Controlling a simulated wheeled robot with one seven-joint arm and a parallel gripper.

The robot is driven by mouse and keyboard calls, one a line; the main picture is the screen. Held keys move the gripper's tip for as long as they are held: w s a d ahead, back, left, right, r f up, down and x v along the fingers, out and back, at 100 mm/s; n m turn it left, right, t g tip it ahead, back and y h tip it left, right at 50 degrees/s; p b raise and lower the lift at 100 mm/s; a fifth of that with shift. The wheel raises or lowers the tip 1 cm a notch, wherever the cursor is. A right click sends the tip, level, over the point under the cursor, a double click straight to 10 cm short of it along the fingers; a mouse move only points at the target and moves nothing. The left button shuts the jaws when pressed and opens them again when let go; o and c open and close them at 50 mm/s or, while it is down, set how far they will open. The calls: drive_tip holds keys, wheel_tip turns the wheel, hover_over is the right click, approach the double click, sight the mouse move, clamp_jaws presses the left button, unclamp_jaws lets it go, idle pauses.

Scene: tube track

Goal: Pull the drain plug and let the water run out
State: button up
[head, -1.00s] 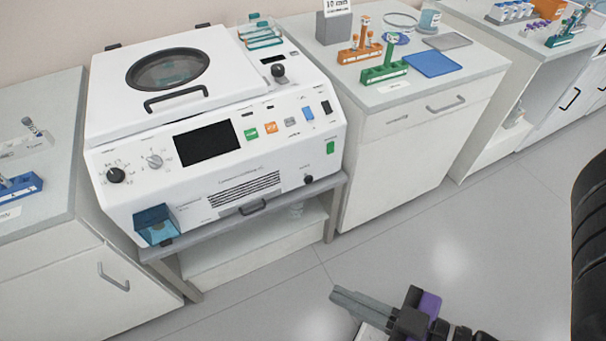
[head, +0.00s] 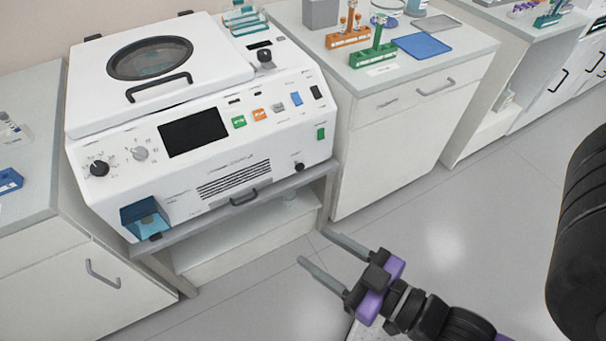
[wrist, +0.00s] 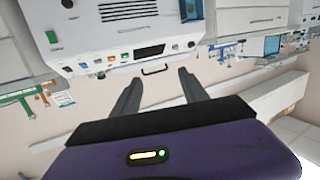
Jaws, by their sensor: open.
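The white lab machine (head: 210,150) stands on a grey shelf unit, its round-windowed lid down. A small round black knob (head: 299,167) sits low at the right of its front panel and looks like the drain plug; its label is too small to read. The knob also shows at the top edge of the wrist view (wrist: 68,4). My gripper (head: 314,247) is open and empty, in front of and below the machine's right side, apart from the knob. The wrist view shows both fingers (wrist: 160,77) spread with nothing between them.
A translucent blue box (head: 145,217) is at the machine's lower left front. A handle (head: 243,198) sits under the vent grille. The shelf's front edge (head: 285,186) runs below the machine. A cabinet (head: 390,140) with tube racks stands to the right. The floor between is clear.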

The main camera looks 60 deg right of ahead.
drive_tip(key=w+d+f+m+h+b, duration=0.2)
drive_tip(key=w+d+f+h+b, duration=0.15)
drive_tip(key=w+d+f, duration=0.65)
drive_tip(key=m+h+b, duration=0.2)
drive_tip(key=h, duration=0.2)
approach(301, 168)
wheel_tip(301, 168, up, 6)
wheel_tip(301, 168, down, 5)
drive_tip(key=m, duration=0.1)
drive_tip(key=shift+g+y, duration=0.4)
drive_tip(key=shift+y, duration=0.05)
drive_tip(key=x, duration=0.8)
drive_tip(key=shift+w+d, duration=0.1)
clamp_jaws()
